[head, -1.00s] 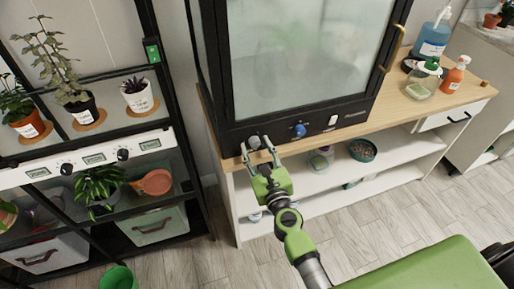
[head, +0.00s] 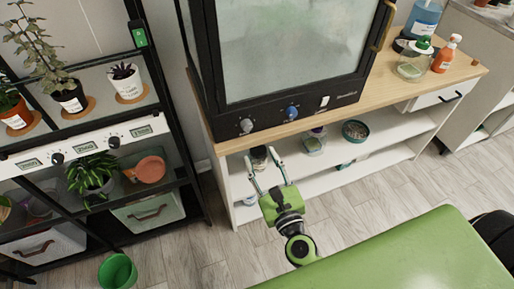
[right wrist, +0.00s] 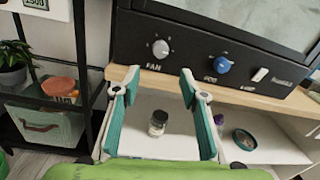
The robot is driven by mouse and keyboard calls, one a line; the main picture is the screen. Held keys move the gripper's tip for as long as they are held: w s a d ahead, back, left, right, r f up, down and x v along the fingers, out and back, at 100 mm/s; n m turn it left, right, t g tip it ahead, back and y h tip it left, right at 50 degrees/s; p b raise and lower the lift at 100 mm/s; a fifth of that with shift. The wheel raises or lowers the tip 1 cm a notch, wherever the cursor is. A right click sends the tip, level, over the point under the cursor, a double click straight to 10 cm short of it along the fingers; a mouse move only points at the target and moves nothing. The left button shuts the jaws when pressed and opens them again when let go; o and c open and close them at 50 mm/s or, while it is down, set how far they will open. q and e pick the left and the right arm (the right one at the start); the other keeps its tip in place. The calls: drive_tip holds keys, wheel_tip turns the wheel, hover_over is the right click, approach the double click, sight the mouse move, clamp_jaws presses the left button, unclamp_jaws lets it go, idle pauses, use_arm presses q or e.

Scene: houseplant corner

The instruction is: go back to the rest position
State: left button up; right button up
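My right gripper (head: 263,163) is open and empty, in front of and below the glass cabinet (head: 285,55). In the right wrist view, its two teal-padded fingers (right wrist: 158,90) stand wide apart with nothing between them. The grey FAN knob (head: 247,126) on the cabinet's black panel is ahead of the fingertips and clear of them; it also shows in the right wrist view (right wrist: 160,48). The blue FOG knob (head: 292,113) and the white LAMP switch (head: 324,102) are to its right. My left gripper is not in view.
The cabinet stands on a wood-topped bench (head: 395,100) with open white shelves, holding a small jar (right wrist: 158,122) and a bowl (head: 355,131). A black plant rack (head: 160,100) stands at the left. A green bucket (head: 117,271) is on the floor, with bare floor to its right.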

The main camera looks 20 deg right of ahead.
drive_tip(key=shift+s, duration=0.4)
drive_tip(key=s+a+f+n+g+y, duration=0.1)
drive_tip(key=s+f+n+g, duration=0.25)
drive_tip(key=f+n, duration=0.55)
drive_tip(key=s+f+n+g+y, duration=0.15)
drive_tip(key=s+f+n, duration=0.3)
drive_tip(key=f, duration=0.85)
drive_tip(key=s+a+f+n+g, duration=0.1)
drive_tip(key=s+f+n+g, duration=0.2)
drive_tip(key=f+n, duration=0.7)
drive_tip(key=s+d+f+n+g, duration=0.2)
drive_tip(key=s+f, duration=0.4)
drive_tip(key=s, duration=0.3)
drive_tip(key=s+d+f+n+g+h, duration=0.1)
drive_tip(key=s+d+f+n+g, duration=0.2)
drive_tip(key=s+f+n, duration=0.3)
drive_tip(key=s+d+f+n+g+h+p, duration=0.1)
drive_tip(key=s+d+f+n+g, duration=0.2)
drive_tip(key=s+f, duration=0.4)
drive_tip(key=s+n+g, duration=0.1)
drive_tip(key=s+n, duration=0.1)
drive_tip(key=s, duration=0.3)
drive_tip(key=shift+s+d, duration=0.25)
drive_tip(key=shift+s, duration=0.15)
